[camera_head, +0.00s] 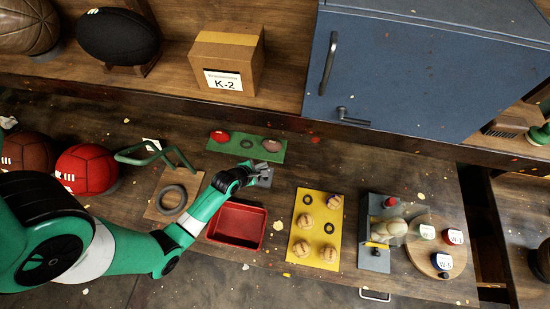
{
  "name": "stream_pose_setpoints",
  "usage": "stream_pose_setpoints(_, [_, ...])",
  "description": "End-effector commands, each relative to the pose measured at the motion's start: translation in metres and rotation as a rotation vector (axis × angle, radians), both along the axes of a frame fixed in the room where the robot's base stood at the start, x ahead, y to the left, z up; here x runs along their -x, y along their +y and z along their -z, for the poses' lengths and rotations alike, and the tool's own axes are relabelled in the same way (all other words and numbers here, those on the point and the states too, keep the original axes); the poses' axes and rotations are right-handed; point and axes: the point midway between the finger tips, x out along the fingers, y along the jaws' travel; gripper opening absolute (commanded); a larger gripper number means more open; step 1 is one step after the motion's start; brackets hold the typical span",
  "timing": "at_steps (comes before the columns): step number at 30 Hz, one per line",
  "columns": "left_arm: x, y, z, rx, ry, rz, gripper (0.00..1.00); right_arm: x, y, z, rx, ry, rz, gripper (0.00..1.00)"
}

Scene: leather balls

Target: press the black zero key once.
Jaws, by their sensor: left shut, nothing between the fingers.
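My left gripper (264,166) comes in from the left on a green arm. I cannot tell whether the fingertips touch anything. The board carries a red round piece (220,136), a dark one (246,143) and a brownish one (271,145). I cannot make out a zero mark on any key; the gripper hides part of the grey block. My right gripper is not in view.
A red tray (209,236) lies below the gripper. A yellow board (303,254) with several small balls is to its right, then a grey stand (366,259) and a round wooden board (417,265) with jars. A blue cabinet (420,75) stands behind.

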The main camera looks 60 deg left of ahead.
Motion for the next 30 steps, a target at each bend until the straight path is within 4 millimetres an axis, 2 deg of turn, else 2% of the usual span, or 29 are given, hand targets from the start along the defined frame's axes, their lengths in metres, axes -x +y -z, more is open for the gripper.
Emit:
stream_pose_setpoints(14, [0.000,0.000,0.005,-0.002,-0.001,0.001,0.00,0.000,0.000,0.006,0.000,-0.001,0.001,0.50])
stream_pose_setpoints(20, [-0.001,0.000,0.027,-0.002,-0.001,0.001,0.00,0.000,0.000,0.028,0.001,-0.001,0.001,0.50])
stream_pose_setpoints(30, [-0.001,0.000,0.076,-0.001,0.000,0.002,0.00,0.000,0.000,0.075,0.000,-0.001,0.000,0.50])
